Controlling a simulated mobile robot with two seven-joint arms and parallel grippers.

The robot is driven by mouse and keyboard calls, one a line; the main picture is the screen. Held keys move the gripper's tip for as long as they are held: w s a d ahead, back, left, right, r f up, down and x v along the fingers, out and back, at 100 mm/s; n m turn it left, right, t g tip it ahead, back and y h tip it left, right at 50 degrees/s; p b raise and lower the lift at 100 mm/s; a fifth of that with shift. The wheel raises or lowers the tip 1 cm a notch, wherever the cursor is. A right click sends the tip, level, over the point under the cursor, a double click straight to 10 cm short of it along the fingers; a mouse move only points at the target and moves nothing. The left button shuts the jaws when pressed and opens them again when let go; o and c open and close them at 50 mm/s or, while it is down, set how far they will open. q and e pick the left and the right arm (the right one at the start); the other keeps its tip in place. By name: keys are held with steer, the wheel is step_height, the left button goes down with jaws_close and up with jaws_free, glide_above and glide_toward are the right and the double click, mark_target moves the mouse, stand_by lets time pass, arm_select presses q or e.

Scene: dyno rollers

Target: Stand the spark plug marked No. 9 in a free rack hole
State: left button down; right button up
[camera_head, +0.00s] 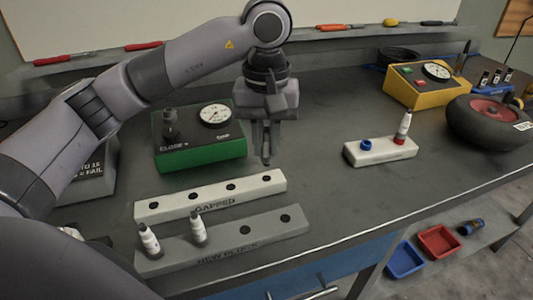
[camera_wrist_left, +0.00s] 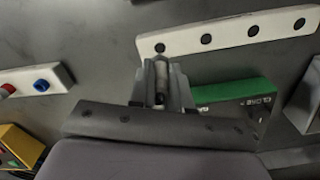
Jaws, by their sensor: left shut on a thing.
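My left gripper (camera_head: 265,157) hangs above the table behind the right end of the white GAPPED rack (camera_head: 210,204). It is shut on a pale slim spark plug (camera_wrist_left: 161,77), seen between the fingers in the left wrist view; its marking cannot be read. The GAPPED rack's several holes are all empty. The grey NEW PLUGS rack (camera_head: 223,249) in front holds two upright white plugs, one at the left end (camera_head: 150,239) and one beside it (camera_head: 198,228); its two right holes are empty. I cannot read their numbers. My right gripper is not in view.
A green box with a gauge (camera_head: 200,150) stands left of the gripper. A white block (camera_head: 380,152) at right has a blue socket (camera_head: 366,145) and a plug (camera_head: 404,124) in a red one. A yellow gauge box (camera_head: 415,92) and a wheel (camera_head: 488,120) stand farther right.

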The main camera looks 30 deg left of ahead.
mark_target(266, 155)
arm_select(q)
step_height(266, 155, down, 3)
steer(key=shift+f, duration=0.1)
steer(key=shift+f+b, duration=0.3)
steer(key=shift+b, duration=0.05)
steer(key=shift+f, duration=0.25)
steer(key=c, duration=1.1)
jaws_free()
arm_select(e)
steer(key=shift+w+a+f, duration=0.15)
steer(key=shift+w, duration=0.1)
arm_select(q)
steer(key=shift+r+p, duration=0.35)
steer(key=shift+r, duration=0.25)
step_height(266, 155, up, 11)
steer(key=shift+f+p, duration=0.2)
steer(key=shift+p, duration=0.45)
steer(key=shift+r, duration=0.75)
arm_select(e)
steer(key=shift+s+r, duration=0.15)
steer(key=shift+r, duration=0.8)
